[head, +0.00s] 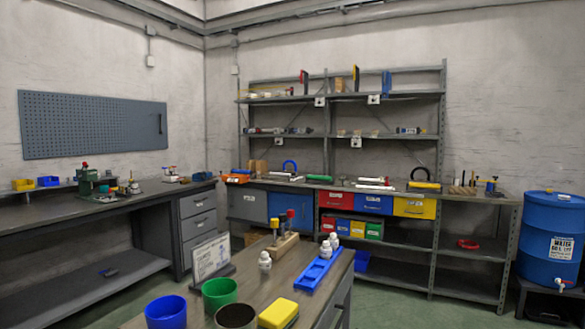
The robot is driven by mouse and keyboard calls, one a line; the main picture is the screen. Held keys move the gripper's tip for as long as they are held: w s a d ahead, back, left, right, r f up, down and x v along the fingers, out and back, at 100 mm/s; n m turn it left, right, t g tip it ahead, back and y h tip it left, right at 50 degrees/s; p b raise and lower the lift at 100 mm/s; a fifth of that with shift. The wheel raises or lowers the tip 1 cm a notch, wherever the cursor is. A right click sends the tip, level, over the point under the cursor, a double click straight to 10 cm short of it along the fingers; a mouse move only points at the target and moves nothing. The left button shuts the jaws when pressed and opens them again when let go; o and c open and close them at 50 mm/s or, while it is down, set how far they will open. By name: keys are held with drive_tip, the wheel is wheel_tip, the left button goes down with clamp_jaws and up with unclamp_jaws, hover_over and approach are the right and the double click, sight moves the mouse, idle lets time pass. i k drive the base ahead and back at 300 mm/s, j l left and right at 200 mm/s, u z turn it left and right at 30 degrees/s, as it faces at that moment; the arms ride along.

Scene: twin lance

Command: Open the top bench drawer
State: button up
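A dark workbench (70,211) stands along the left wall. A grey drawer unit with several stacked drawers sits under its right end. The unit's top drawer (198,203) has a small handle and looks shut, flush with the drawer below (199,224). The lowest drawer is partly hidden by the near table. The near table (290,268) also has a drawer front on its right side, seen at a steep angle. My gripper is not in view.
The near table carries a blue cup (166,312), a green cup (219,293), a yellow box (278,313), a blue tray (319,268) and white bottles. A blue barrel (551,238) stands at the right. Green floor shows between the benches.

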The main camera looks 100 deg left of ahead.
sight(189, 206)
drive_tip(key=u, duration=3.9)
drive_tip(key=i+j+u, duration=0.35)
drive_tip(key=i+u, duration=0.35)
drive_tip(key=i, duration=0.15)
drive_tip(key=i+u, duration=0.35)
drive_tip(key=i+z, duration=0.35)
drive_tip(key=i, duration=0.3)
drive_tip(key=i+j+z, duration=0.25)
drive_tip(key=i+z, duration=0.15)
drive_tip(key=i, duration=0.2)
drive_tip(key=i+l+z, duration=0.25)
drive_tip(key=i+z, duration=0.15)
drive_tip(key=i+l+z, duration=0.1)
drive_tip(key=i+z, duration=0.7)
drive_tip(key=i+j+z, duration=0.2)
drive_tip(key=i+z, duration=0.2)
drive_tip(key=i, duration=0.1)
